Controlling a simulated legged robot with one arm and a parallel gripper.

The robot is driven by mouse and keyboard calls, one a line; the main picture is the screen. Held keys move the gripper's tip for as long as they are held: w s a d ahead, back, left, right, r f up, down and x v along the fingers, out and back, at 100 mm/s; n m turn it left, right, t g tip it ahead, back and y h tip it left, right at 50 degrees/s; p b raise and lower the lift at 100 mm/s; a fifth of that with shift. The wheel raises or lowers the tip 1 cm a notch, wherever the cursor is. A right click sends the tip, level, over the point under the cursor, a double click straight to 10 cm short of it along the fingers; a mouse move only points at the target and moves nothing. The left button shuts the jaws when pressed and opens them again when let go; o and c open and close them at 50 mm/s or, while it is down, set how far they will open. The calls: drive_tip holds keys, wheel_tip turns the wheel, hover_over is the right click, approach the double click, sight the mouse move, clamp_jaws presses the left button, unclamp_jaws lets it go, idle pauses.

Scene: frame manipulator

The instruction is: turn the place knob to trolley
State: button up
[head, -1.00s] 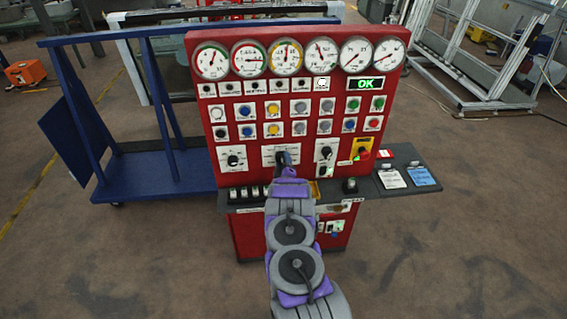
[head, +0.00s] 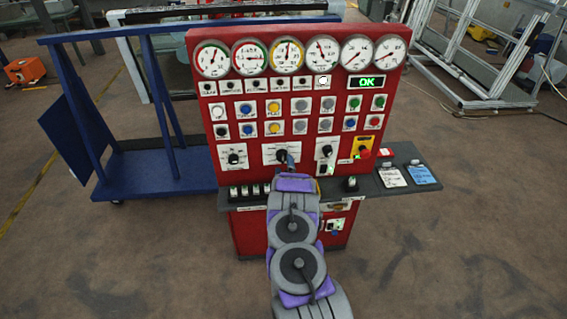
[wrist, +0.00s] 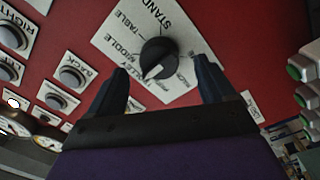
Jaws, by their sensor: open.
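The place knob (wrist: 160,55) is a round black knob with a white pointer on a white label plate (wrist: 125,30). Its pointer slants down and left in the wrist view. My gripper (wrist: 161,66) is open, one dark finger on each side of the knob with gaps visible; depth to the knob is unclear. In the head view the knob (head: 281,155) shows just left of my gripper tip (head: 291,163).
The red panel (head: 205,130) carries gauges (head: 287,57), buttons and a lit OK display (head: 367,82). Another black knob (head: 233,158) is at left, and a red emergency button (head: 364,153) at right. A dark shelf (head: 385,188) juts out below. A blue trolley (head: 155,170) stands left.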

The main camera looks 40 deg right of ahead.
drive_tip(key=v, duration=1.3)
drive_tip(key=shift+s+a+p, duration=0.2)
drive_tip(key=shift+a+p, duration=0.05)
drive_tip(key=shift+p, duration=0.15)
drive_tip(key=shift+f, duration=0.15)
drive_tip(key=w+a+r+g+y+b, duration=0.1)
drive_tip(key=w+a+r+y, duration=0.2)
drive_tip(key=w+a, duration=0.15)
drive_tip(key=w+a+r+g+y+b, duration=0.1)
drive_tip(key=w+a+r+y+b, duration=0.15)
drive_tip(key=a, duration=0.35)
drive_tip(key=s+a+r+m+g+y+b, duration=0.1)
drive_tip(key=s+a+r+g+y, duration=0.15)
drive_tip(key=a, duration=0.35)
drive_tip(key=s+a+r+g+y+b, duration=0.1)
drive_tip(key=s+a+r+g, duration=0.1)
drive_tip(key=s+a+r, duration=0.3)
drive_tip(key=s+a+r+m+g+b, duration=0.1)
drive_tip(key=s+a+r+g, duration=0.1)
drive_tip(key=s, duration=1.1)
drive_tip(key=s+a+r+m+g+b, duration=0.1)
drive_tip(key=s+a+g, duration=0.4)
drive_tip(key=s, duration=0.7)
drive_tip(key=s+a+r+m+g+y+b, duration=0.1)
drive_tip(key=s+a+r, duration=0.4)
drive_tip(key=s, duration=0.8)
drive_tip(key=shift+s+r+m+g+b, duration=0.2)
drive_tip(key=shift+s+m+g+b, duration=0.2)
drive_tip(key=shift+g+b, duration=0.65)
